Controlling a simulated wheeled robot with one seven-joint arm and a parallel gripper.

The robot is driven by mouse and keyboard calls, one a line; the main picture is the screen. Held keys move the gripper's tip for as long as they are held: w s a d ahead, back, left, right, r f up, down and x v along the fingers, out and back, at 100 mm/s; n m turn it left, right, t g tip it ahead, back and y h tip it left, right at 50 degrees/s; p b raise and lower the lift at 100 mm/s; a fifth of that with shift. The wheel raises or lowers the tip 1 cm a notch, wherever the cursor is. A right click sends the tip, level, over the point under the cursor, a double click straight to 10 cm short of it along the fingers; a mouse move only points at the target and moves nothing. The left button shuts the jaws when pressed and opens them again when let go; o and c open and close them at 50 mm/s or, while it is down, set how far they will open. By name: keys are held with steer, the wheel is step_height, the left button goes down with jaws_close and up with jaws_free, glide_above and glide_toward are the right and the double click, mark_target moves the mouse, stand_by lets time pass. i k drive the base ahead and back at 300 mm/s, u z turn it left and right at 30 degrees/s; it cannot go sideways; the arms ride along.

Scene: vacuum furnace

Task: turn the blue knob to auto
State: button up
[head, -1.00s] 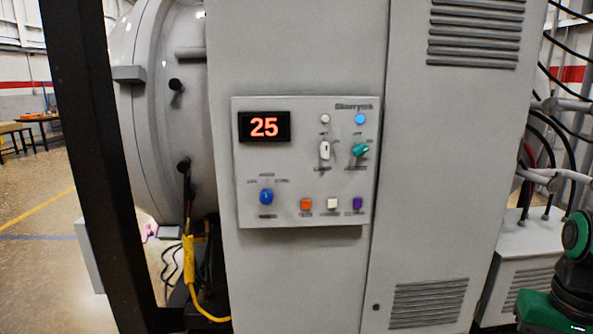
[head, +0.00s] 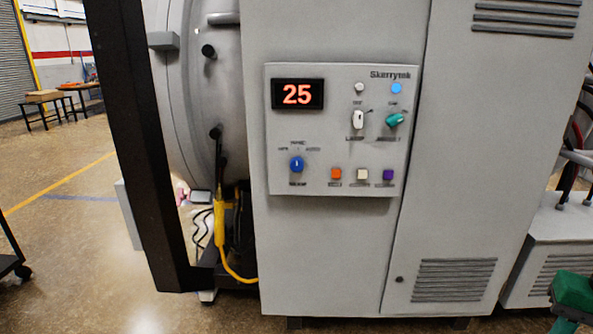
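The blue knob (head: 297,164) sits at the lower left of the grey control panel (head: 340,180). Small labels surround it at left, top and right; the right one seems to read AUTO. A pale mark on the knob seems to point up, toward the top label, though it is small. My gripper is not in view. Only a green part of what looks like my arm shows at the lower right edge, well away from the panel.
The panel also carries a display (head: 297,94) reading 25, a white switch (head: 358,119), a green knob (head: 394,120), and orange (head: 336,174), cream (head: 362,174) and purple (head: 388,174) buttons. A black post (head: 140,140) stands left. Floor is open further left.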

mark_target(296, 164)
steer(key=z, duration=1.4)
steer(key=k, duration=1.35)
steer(key=u, duration=1.4)
steer(key=i, duration=1)
